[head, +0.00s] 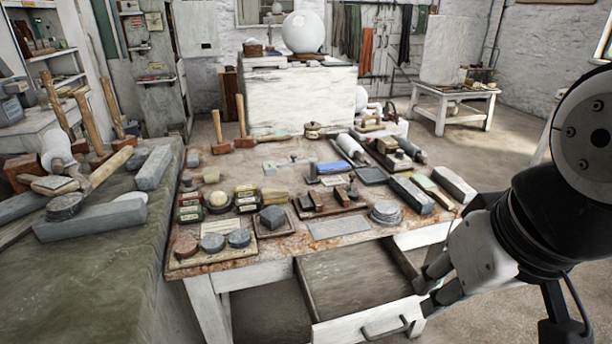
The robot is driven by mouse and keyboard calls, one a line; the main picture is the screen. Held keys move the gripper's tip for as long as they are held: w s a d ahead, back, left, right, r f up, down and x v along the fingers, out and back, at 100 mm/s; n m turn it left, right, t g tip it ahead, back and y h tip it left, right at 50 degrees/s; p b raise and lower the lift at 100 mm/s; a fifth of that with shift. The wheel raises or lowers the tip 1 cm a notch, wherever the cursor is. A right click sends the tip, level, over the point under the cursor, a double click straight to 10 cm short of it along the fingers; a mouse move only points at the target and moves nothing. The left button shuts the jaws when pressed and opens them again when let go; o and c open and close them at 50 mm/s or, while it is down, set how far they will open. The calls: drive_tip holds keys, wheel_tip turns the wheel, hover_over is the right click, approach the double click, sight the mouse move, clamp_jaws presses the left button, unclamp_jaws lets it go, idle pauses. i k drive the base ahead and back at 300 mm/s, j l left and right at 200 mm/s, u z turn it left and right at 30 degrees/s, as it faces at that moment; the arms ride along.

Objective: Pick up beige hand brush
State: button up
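I cannot tell for sure which object is the beige hand brush. A small beige-yellow block-like piece (277,198) on the worktable, left of centre, could be it, but it is too small to make out bristles. My gripper (424,295) is at the lower right, in front of the table's right front corner and beside the open drawer. Its two fingers are apart with nothing visible between them. It is well to the right of and nearer than the beige piece.
The worktable (340,228) is crowded with stone blocks, tins, mallets and rollers. Its front drawer (355,285) stands open and looks empty. A green-topped bench (75,270) with mallets and blocks adjoins at left. A white plinth (300,98) bears a large sphere (303,32) behind.

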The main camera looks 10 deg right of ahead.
sight(273, 195)
drive_tip(key=i+j+u, duration=0.1)
drive_tip(key=i+u, duration=0.2)
drive_tip(key=i, duration=0.7)
